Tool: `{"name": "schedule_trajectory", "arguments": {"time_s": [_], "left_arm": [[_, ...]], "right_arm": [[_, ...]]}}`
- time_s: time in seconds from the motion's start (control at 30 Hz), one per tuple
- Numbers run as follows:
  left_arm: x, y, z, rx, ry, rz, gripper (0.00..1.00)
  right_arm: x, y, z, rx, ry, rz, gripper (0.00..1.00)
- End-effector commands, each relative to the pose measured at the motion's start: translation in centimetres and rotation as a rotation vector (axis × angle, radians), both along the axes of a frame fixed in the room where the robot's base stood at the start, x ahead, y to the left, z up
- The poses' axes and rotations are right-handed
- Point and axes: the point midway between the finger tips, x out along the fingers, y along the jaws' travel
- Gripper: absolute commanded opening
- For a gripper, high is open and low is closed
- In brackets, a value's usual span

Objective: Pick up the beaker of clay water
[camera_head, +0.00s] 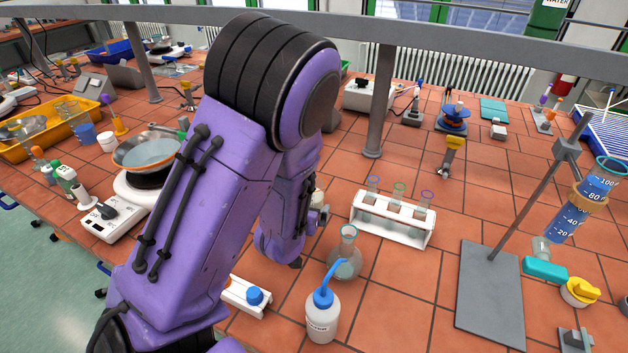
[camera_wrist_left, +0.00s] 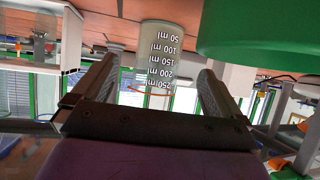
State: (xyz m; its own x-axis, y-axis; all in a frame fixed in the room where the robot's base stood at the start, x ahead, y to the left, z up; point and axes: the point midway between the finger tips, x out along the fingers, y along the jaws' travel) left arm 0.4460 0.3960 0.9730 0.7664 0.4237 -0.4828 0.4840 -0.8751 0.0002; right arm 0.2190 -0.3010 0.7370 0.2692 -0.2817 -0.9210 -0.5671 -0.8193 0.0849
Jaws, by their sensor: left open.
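In the left wrist view, which is upside down, a beaker (camera_wrist_left: 172,38) with a pale grey-beige fill and volume marks up to 250 ml stands on the tiled bench. My left gripper (camera_wrist_left: 157,68) is open, with one finger on each side of the beaker in the picture. The beaker appears a little beyond the fingertips, and I see no contact. In the head view my purple left arm crosses the middle. It hides the gripper, and I cannot make out the beaker there. My right gripper is not in view.
A large green object (camera_wrist_left: 262,28) is close beside the gripper in the wrist view. In the head view, a wash bottle (camera_head: 322,316), a round flask (camera_head: 345,265) and a white test tube rack (camera_head: 378,222) stand right of my arm. A hotplate (camera_head: 112,218) is left.

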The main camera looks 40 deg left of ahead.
Motion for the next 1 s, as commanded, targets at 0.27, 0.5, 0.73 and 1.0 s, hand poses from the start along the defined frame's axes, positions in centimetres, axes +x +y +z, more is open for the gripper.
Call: {"name": "schedule_trajectory", "arguments": {"time_s": [0.27, 0.5, 0.73, 1.0], "left_arm": [[1.2, 0.6, -1.0, 0.000, -0.005, 0.000, 1.00], [4.1, 2.1, -1.8, 0.000, 0.000, -0.001, 1.00], [5.5, 2.8, -2.8, 0.000, -0.002, -0.002, 1.00], [5.5, 2.8, -2.8, 0.000, -0.002, -0.002, 0.51]], "right_arm": [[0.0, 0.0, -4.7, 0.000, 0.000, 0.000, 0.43], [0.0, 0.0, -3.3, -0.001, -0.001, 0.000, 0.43], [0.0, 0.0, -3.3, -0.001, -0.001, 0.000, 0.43], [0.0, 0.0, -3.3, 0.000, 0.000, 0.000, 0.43]]}}
